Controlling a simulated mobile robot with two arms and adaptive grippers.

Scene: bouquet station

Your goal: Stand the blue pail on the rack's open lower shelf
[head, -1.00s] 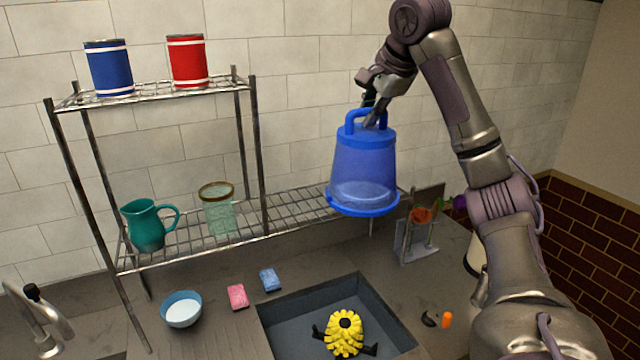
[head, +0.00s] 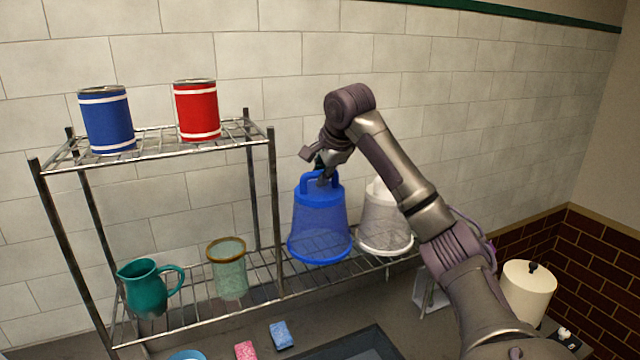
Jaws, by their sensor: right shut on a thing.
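The blue pail (head: 320,220) is see-through, with its wide rim down and its loop handle up. My right gripper (head: 324,177) is shut on that handle and holds the pail upright. In the head view the pail is in front of the open right part of the rack's lower shelf (head: 268,282), just right of a rack post. I cannot tell whether its rim touches the shelf wires. My left gripper is not in view.
A white pail (head: 380,225) stands close right of the blue one, partly behind my arm. A green glass jar (head: 229,275) and teal pitcher (head: 147,290) stand left of the post. Blue (head: 107,122) and red (head: 197,112) cans are on the upper shelf.

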